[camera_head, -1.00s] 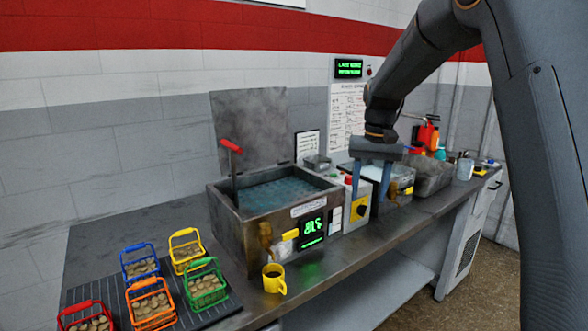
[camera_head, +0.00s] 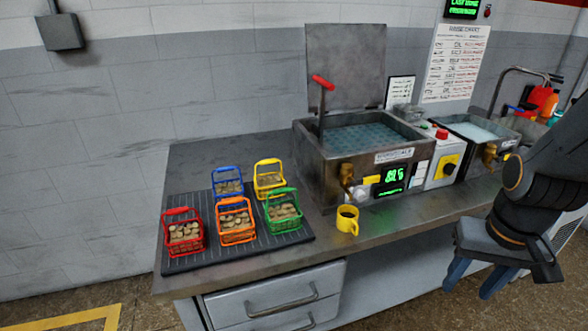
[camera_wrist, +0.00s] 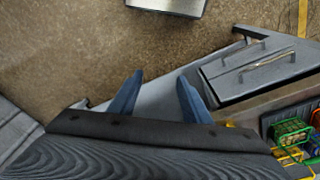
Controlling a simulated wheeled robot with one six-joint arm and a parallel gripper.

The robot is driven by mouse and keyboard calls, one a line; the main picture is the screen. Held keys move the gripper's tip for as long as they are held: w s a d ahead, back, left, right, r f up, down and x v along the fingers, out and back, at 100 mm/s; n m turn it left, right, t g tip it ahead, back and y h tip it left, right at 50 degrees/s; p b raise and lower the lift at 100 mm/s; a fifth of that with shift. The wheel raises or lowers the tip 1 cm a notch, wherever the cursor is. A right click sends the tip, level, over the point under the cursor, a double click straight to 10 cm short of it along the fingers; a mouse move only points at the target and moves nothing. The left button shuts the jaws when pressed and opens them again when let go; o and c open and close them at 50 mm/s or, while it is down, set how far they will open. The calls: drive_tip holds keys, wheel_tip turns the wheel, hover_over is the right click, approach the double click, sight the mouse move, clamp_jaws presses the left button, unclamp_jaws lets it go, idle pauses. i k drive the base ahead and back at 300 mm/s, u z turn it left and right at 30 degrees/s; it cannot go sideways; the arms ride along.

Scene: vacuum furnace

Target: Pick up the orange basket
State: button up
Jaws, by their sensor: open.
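The orange basket (camera_head: 237,236) stands upright on a dark ribbed mat (camera_head: 186,264) at the left of the bench, filled with round tan pieces. The red basket (camera_head: 183,240) is to its left, the green basket (camera_head: 283,213) to its right, and the blue basket (camera_head: 227,182) and yellow basket (camera_head: 269,180) are behind it. My gripper (camera_head: 473,281) is open and empty at the lower right, well apart from the orange basket. In the wrist view its blue fingers (camera_wrist: 157,94) are spread over the floor and bench front. The green basket (camera_wrist: 290,131) shows at that view's right edge.
A yellow mug (camera_head: 347,219) stands near the bench's front edge, right of the baskets. An open-lidded tank (camera_head: 318,168) with liquid is behind it. Further right are a control box (camera_head: 440,171) and a second basin (camera_head: 480,130). Drawers (camera_head: 270,301) are below the bench.

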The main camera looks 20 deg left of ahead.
sight(233, 229)
drive_tip(key=u, duration=1.65)
drive_tip(key=k, duration=0.5)
drive_tip(key=z, duration=0.4)
drive_tip(key=i, duration=0.7)
